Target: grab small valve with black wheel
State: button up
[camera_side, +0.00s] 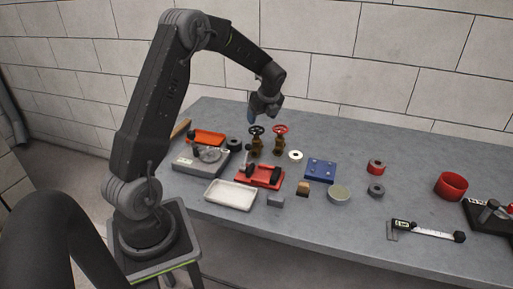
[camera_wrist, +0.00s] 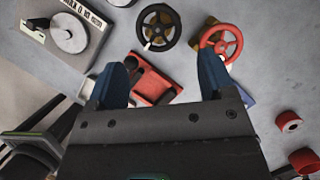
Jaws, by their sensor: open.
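The small valve with a black wheel (camera_side: 256,131) stands upright on the grey table, its brass body (camera_side: 256,146) below the wheel. In the wrist view its black wheel (camera_wrist: 158,27) is seen from above, beyond my fingertips and near the top edge. A similar valve with a red wheel (camera_side: 280,130) stands just to its right; its wheel shows in the wrist view (camera_wrist: 221,43), close to my right finger. My gripper (camera_side: 258,113) is above the table near the valves. In the wrist view my gripper (camera_wrist: 168,72) has its blue fingers wide apart with nothing held between them.
A red fixture (camera_side: 259,176) lies in front of the valves, with a white tray (camera_side: 230,194) nearer. A grey device (camera_side: 198,158) and an orange tray (camera_side: 206,137) are left. A blue plate (camera_side: 320,170) and white ring (camera_side: 295,155) are right. Free table lies behind the blue plate.

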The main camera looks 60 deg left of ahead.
aim_at(257, 128)
jog(key=x, duration=1)
jog(key=shift+s+a+f, duration=0.15)
jog(key=shift+a+f, duration=0.1)
jog(key=shift+f, duration=0.05)
jog(key=c, duration=1.3)
jog(key=shift+r, duration=0.1)
jog(key=shift+c, duration=0.4)
jog(key=shift+r, duration=0.1)
